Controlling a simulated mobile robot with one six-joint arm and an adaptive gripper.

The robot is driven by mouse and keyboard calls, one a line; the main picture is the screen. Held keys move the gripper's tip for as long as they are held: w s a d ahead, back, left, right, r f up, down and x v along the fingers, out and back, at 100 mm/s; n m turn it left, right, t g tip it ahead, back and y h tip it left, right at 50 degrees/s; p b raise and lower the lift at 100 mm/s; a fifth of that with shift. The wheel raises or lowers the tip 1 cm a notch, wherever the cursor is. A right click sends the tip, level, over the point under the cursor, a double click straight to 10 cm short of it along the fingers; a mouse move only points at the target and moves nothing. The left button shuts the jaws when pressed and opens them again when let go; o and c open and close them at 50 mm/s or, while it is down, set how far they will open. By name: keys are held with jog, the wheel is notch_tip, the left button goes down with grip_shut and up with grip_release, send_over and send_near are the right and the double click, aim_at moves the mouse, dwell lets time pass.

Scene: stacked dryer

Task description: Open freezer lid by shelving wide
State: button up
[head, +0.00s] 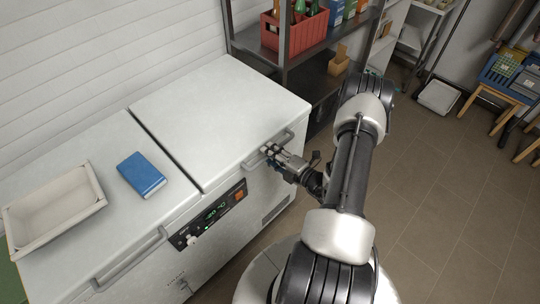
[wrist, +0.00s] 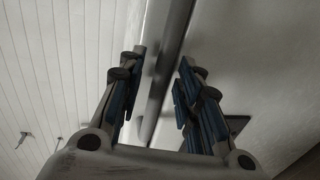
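The white chest freezer has two lids. The right freezer lid (head: 220,118), nearest the shelving, is closed, with a grey bar handle (head: 283,142) along its front edge. My gripper (head: 268,151) is at this handle, reaching it from the front right. In the wrist view, the handle bar (wrist: 167,60) runs between the two fingers of my gripper (wrist: 162,75). The fingers stand apart on either side, with a visible gap on the right. Contact on the left side is unclear. The left lid (head: 95,170) is also closed, with its own handle (head: 130,260).
A blue book-like box (head: 141,174) and a white tray (head: 50,225) lie on the left lid. The metal shelving (head: 285,50) stands close behind the right lid, holding a red crate (head: 293,30) of bottles. A control panel (head: 210,215) is on the freezer front. Tiled floor (head: 440,200) is open at right.

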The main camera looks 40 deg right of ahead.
jog(key=shift+w, duration=0.45)
grip_shut()
dwell(0.6)
